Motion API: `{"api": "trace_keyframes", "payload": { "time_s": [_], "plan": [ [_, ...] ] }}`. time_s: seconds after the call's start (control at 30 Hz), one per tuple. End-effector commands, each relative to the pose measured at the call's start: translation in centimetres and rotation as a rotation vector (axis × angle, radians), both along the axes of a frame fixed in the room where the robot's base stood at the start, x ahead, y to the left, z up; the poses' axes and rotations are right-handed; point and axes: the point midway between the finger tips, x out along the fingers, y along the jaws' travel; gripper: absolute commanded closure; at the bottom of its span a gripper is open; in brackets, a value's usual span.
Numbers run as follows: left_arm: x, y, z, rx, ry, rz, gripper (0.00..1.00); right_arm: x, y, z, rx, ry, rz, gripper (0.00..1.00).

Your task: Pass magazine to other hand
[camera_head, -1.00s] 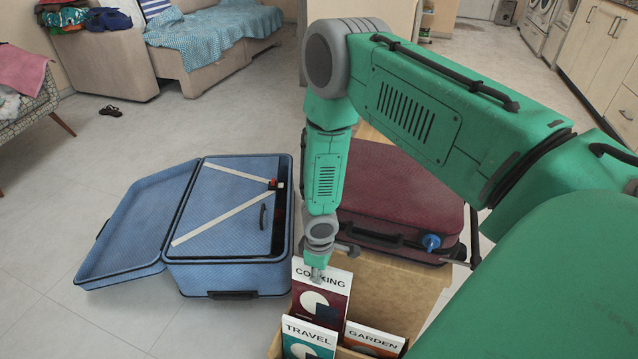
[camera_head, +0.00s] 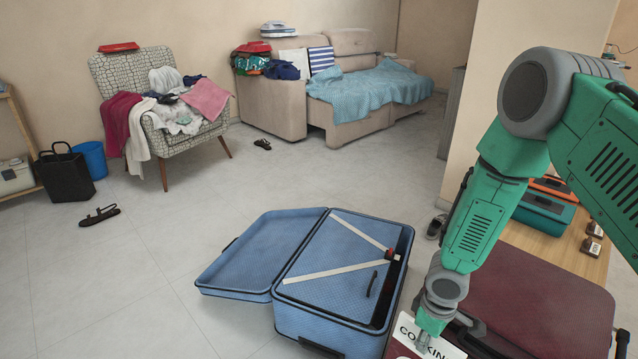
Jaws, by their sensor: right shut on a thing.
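My right gripper (camera_head: 430,338) points down and is shut on the top edge of this magazine. My right arm comes in from the right and covers part of the scene behind it. My left gripper is not in view.
An open blue suitcase (camera_head: 330,315) lies on the floor left of the magazine. A dark red suitcase (camera_head: 545,300) is right of my gripper, beside a wooden table (camera_head: 570,248). An armchair with clothes (camera_head: 125,72) and a sofa (camera_head: 270,110) stand further back.

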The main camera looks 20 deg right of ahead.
Motion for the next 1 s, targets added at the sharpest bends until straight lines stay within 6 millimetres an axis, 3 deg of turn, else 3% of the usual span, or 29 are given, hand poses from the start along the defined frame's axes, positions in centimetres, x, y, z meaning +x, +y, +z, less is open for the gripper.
{"api": "trace_keyframes", "payload": {
  "time_s": [0.17, 0.27, 0.53, 0.8, 1.0],
  "plan": [
    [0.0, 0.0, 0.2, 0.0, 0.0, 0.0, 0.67, 0.2, 0.5, 0.8, 0.002, -0.004, -0.012, 1.0],
    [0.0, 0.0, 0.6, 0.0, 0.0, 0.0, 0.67, 0.4, 1.4, 2.2, 0.006, -0.007, -0.036, 1.0],
    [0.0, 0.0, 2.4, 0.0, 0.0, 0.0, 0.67, 0.8, 5.9, 9.3, 0.018, -0.016, -0.176, 1.0],
    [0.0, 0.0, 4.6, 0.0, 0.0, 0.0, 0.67, -1.0, 10.7, 17.9, 0.014, -0.01, -0.369, 1.0],
    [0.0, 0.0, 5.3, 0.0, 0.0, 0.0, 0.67, -2.4, 12.2, 21.0, 0.002, -0.004, -0.456, 1.0]
  ]
}}
